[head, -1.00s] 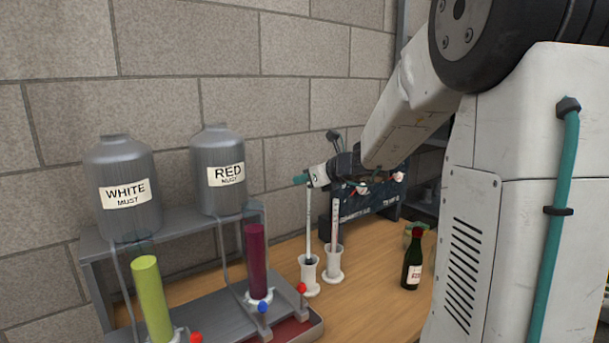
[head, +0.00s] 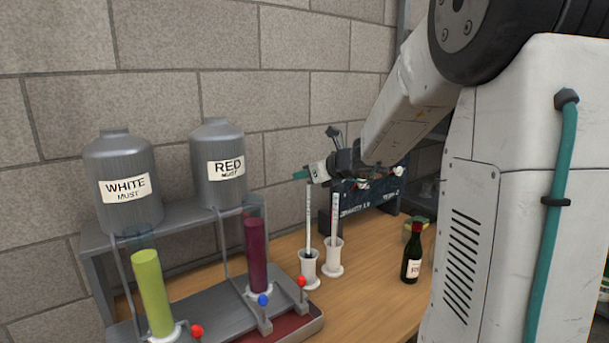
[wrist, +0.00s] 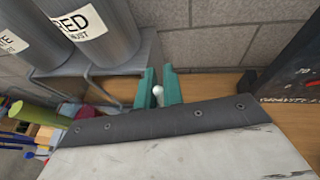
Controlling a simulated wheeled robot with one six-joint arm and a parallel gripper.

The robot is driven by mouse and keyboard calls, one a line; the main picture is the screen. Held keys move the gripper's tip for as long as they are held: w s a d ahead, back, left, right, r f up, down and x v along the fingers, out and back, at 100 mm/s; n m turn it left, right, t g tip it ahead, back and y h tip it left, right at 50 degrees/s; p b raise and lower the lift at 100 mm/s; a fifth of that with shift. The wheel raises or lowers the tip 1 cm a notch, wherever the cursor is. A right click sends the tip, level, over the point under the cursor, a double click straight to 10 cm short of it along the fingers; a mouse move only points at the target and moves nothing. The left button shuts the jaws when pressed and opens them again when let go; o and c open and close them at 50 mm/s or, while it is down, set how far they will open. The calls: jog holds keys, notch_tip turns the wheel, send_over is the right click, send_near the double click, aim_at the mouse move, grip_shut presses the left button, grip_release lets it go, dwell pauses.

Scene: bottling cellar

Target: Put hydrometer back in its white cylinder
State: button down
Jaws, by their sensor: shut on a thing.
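My gripper (head: 301,175) is shut on the top of a slim pale hydrometer (head: 308,212), which hangs upright. In the wrist view, the teal fingertips (wrist: 160,90) close on its light rounded top (wrist: 157,91). Its darker lower end is at the mouth of the left white cylinder (head: 308,272), lined up with it in the head view. I cannot tell how far it is inside. Just right, a second white cylinder (head: 332,262) holds another slim instrument (head: 335,212) with reddish marks, standing upright.
A white must tank (head: 123,180) and a red must tank (head: 218,165) stand on a rack at left, with yellow-green (head: 152,292) and dark red (head: 256,255) tubes in front. A dark bottle (head: 411,255) stands at right. A dark blue box (head: 372,198) is behind.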

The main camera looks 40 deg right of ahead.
jog(key=shift+f, duration=0.1)
jog(key=shift+f, duration=2.4)
jog(key=c, duration=1.5)
grip_release()
jog(key=shift+o, duration=0.2)
jog(key=shift+s, duration=0.1)
jog(key=v, duration=0.7)
jog(key=shift+s, duration=0.25)
jog(key=shift+d+r, duration=0.15)
